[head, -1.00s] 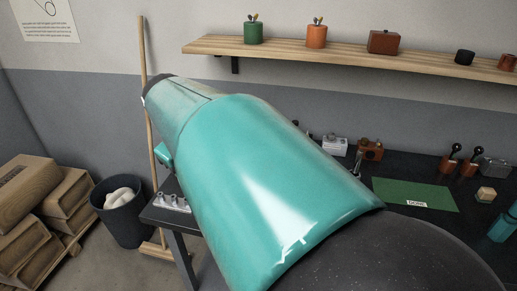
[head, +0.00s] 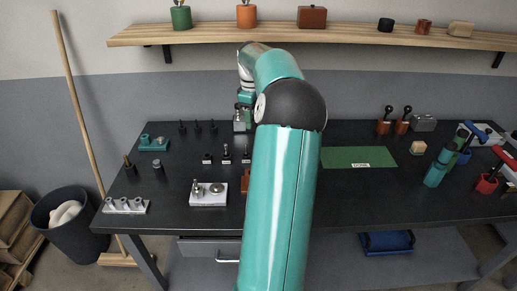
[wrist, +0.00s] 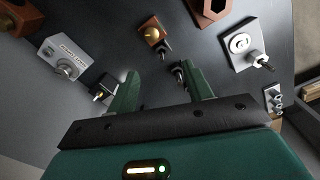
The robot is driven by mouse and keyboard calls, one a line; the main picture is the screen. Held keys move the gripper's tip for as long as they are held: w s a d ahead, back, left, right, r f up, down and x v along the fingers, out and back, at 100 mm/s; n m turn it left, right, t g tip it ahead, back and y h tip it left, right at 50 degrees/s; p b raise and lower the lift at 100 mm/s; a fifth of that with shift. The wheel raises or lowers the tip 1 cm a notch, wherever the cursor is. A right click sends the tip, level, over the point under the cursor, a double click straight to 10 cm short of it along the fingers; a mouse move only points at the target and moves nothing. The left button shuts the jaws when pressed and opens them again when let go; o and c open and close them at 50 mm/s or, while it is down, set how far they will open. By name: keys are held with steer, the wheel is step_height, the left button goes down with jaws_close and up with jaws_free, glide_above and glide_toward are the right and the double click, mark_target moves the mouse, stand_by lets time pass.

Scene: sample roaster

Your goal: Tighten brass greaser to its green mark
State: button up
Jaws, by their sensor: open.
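A round brass part on a brown block (wrist: 152,33) shows in the wrist view, beyond my fingertips. It looks like the brass greaser, but I cannot be sure. I can make out no green mark on it. My arm hides this spot in the head view. My gripper (wrist: 160,84) is open, its two green fingers apart and nothing visibly held between them. Small dark-tipped posts (wrist: 180,73) stand near the fingertips, between them and the brown block. In the head view, my gripper is at the back of the bench, mostly hidden by my arm.
A grey labelled block with a knob (wrist: 65,60) lies left in the wrist view. A white plate with round metal parts (head: 219,201) stands at the bench front. A green mat (head: 345,158) lies right of my arm, its surface mostly clear. A wooden shelf (head: 340,36) runs above.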

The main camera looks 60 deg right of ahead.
steer(key=f, duration=0.5)
steer(key=s+d+f, duration=0.1)
steer(key=f, duration=0.8)
steer(key=shift+s+d+f, duration=0.3)
steer(key=shift+d+f, duration=0.05)
steer(key=shift+d, duration=0.05)
steer(key=c, duration=1)
